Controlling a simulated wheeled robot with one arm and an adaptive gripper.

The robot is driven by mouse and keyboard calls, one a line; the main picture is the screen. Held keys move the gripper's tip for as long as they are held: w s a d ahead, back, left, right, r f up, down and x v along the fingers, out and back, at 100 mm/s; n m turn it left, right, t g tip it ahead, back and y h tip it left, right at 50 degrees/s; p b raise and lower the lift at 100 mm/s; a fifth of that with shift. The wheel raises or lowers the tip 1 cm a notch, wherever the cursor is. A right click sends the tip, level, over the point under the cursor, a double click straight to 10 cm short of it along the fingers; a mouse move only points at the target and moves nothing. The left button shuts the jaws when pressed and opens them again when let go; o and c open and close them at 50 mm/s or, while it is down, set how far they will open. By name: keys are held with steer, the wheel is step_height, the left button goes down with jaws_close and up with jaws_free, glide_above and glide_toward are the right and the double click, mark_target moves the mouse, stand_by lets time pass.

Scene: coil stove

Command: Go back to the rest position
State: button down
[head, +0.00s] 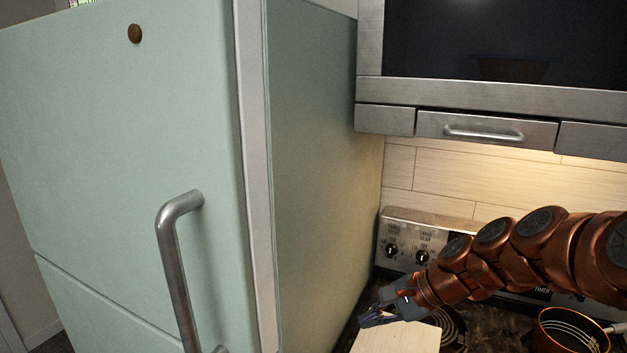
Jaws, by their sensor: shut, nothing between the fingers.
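My gripper (377,318) is at the end of my copper-coloured arm, which reaches in from the right edge over the stove. It is shut and empty, pointing left. It shows in front of a pale flat board or box top (398,338) at the bottom of the view. I cannot tell the height between them. The stove (455,233) has a metal back panel with black knobs, partly hidden by my arm. A coil burner (452,325) shows just right of the pale board.
A pale green fridge (120,140) with a metal handle (172,260) fills the left side, close to my gripper. A microwave (490,95) hangs above the stove. A copper pot (568,332) stands at the lower right, below my arm. Open space lies between arm and microwave.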

steer(key=s+a+f+n+g+h, duration=0.1)
steer(key=s+f+n+g+h, duration=0.15)
steer(key=s+n, duration=0.8)
steer(key=s+d+f+n+g+h, duration=0.1)
steer(key=s+d, duration=0.3)
steer(key=s, duration=0.5)
steer(key=s+d+f+n+g+h, duration=0.1)
steer(key=s+d+h, duration=0.3)
steer(key=s, duration=0.6)
steer(key=shift+f, duration=0.25)
steer(key=shift+g+h, duration=0.25)
